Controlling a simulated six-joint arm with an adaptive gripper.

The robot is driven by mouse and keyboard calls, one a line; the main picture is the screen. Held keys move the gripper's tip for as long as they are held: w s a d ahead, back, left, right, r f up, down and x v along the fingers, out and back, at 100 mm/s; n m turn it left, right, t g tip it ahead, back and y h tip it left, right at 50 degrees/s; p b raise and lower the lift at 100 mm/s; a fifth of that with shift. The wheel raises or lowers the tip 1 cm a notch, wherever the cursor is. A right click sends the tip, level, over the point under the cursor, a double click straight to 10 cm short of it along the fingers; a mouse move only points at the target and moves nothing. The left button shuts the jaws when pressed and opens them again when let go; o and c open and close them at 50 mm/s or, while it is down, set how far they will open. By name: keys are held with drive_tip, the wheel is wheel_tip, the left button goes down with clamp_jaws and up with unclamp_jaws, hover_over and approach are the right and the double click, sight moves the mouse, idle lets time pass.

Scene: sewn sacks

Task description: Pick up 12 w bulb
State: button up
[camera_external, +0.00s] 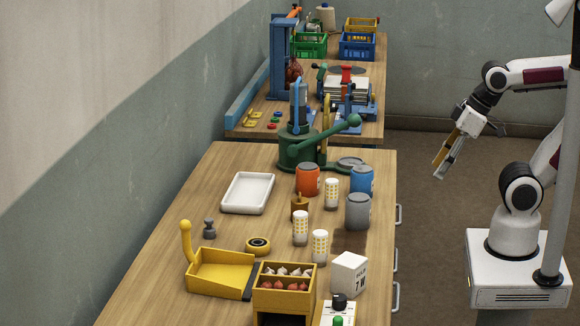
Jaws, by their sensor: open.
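A white box (349,275) stands near the right edge of the front table, with dark print that seems to read "7 W". I cannot make out a 12 W label anywhere. Several white cylinders with yellow patterns (300,228) stand behind and left of the box; their print is too small to read. My gripper (438,168) is open and empty, pointing down and left. It hangs in the air to the right of the table, apart from everything on it.
The front table holds a white tray (248,193), an orange can (307,180), a blue can (362,179), a grey can (358,212), a green press (297,153), a yellow dustpan (219,271), a black-and-yellow ring (257,246) and a yellow bin (285,298). A second cluttered table stands behind.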

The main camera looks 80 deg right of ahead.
drive_tip(key=shift+w, duration=0.1)
drive_tip(key=m+t+h, duration=0.4)
drive_tip(key=t, duration=0.4)
hover_over(300, 229)
drive_tip(key=s, duration=0.3)
wheel_tip(300, 229, down, 8)
drive_tip(key=shift+w+d+f+m+h, duration=0.3)
drive_tip(key=shift+d+f+h, duration=0.1)
drive_tip(key=shift+h, duration=0.5)
drive_tip(key=shift+f, duration=0.1)
drive_tip(key=shift+f, duration=1.45)
drive_tip(key=shift+f, duration=0.1)
